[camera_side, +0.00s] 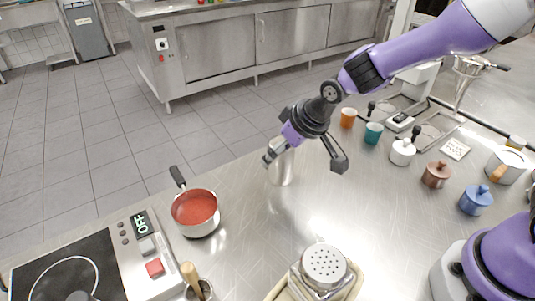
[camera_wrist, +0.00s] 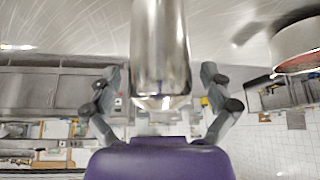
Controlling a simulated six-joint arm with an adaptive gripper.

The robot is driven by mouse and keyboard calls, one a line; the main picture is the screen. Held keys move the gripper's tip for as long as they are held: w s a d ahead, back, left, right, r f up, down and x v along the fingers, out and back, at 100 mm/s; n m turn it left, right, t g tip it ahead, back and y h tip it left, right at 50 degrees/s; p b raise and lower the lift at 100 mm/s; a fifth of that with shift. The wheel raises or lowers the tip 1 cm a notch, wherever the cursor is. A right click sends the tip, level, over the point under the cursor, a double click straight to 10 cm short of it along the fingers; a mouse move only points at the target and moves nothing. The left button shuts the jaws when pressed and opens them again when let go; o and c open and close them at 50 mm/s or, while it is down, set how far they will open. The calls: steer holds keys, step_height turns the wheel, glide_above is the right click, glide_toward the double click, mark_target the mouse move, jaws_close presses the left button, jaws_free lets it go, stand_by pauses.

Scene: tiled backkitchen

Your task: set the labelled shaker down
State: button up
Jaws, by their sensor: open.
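A shiny metal cylinder, apparently the shaker (camera_side: 281,168), stands upright on the steel counter (camera_side: 240,240), left of centre under my wrist. No label can be read on it. My gripper (camera_side: 304,160) is open, with one finger at the cylinder's upper left and the other out to the right. In the wrist view the shaker (camera_wrist: 160,45) is between the spread fingers of my gripper (camera_wrist: 160,78), with a gap on both sides. A second shaker with a perforated top (camera_side: 324,264) sits on a cream tray (camera_side: 357,285) at the front.
A red-filled saucepan (camera_side: 195,211) and a hob (camera_side: 75,265) reading OFF are at left. Cups, lidded pots and a label card (camera_side: 455,148) line the right side. Bare counter lies between the shaker and the tray.

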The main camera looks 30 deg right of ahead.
steer(key=shift+r, duration=0.25)
steer(key=v, duration=1.1)
steer(key=s+d+r+m, duration=0.1)
steer(key=s+d, duration=0.3)
steer(key=s, duration=0.2)
steer(key=s+d+r+m+h, duration=0.1)
steer(key=s+d, duration=0.3)
steer(key=s, duration=0.3)
steer(key=shift+s+d+m, duration=0.2)
steer(key=shift+d+m, duration=0.1)
steer(key=shift+d, duration=0.05)
